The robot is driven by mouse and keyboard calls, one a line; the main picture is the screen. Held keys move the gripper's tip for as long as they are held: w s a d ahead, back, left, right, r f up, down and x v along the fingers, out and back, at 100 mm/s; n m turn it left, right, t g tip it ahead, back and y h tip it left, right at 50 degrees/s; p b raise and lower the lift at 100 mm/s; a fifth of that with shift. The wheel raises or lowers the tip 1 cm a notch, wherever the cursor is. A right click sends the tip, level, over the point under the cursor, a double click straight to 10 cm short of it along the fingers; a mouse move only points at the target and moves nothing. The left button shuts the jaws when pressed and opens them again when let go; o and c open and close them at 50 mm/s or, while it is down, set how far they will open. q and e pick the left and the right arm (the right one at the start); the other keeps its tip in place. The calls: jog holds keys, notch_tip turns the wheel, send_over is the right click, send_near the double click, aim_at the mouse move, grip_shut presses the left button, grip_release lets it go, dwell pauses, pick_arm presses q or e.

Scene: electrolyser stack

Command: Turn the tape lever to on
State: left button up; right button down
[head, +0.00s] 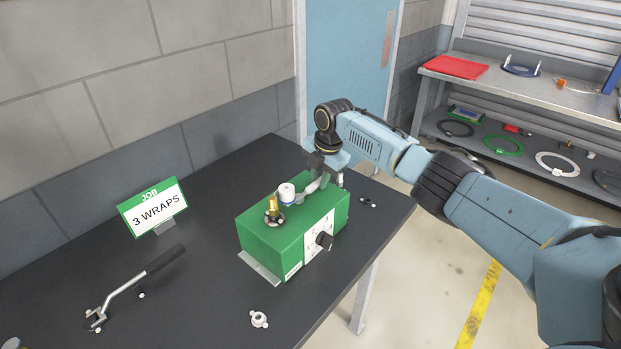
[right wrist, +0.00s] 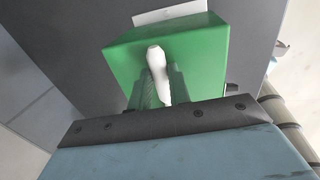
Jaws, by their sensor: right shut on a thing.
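The green box (head: 262,243) stands on the dark table. A white lever (right wrist: 157,62) stands out from it in the right wrist view, between the fingers of my right gripper (right wrist: 163,92). In the head view my right gripper (head: 322,178) is over the box's back right part, shut on the lever, which it partly hides. A white roll (head: 287,190) and a brass fitting (head: 272,208) are on top of the box, left of the gripper. I cannot read any on or off marking. My left gripper is not in view.
A black knob (head: 324,240) sits on the box's white front panel. A sign reading "3 WRAPS" (head: 154,208) stands at the back left. A black-handled tool (head: 135,285) and a small white fitting (head: 259,319) lie on the table (head: 200,290). A shelf unit (head: 580,115) stands at the right.

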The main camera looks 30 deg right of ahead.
jog(key=shift+a, duration=0.15)
dwell(0.3)
jog(key=c, duration=1.6)
grip_release()
jog(key=shift+w, duration=0.1)
jog(key=shift+r, duration=0.55)
jog(key=r, duration=0.4)
jog(key=s+r, duration=0.1)
jog(key=r, duration=0.3)
jog(key=s+d+r+b, duration=0.1)
jog(key=r, duration=0.3)
jog(key=shift+s+r, duration=0.1)
jog(key=shift+s, duration=0.15)
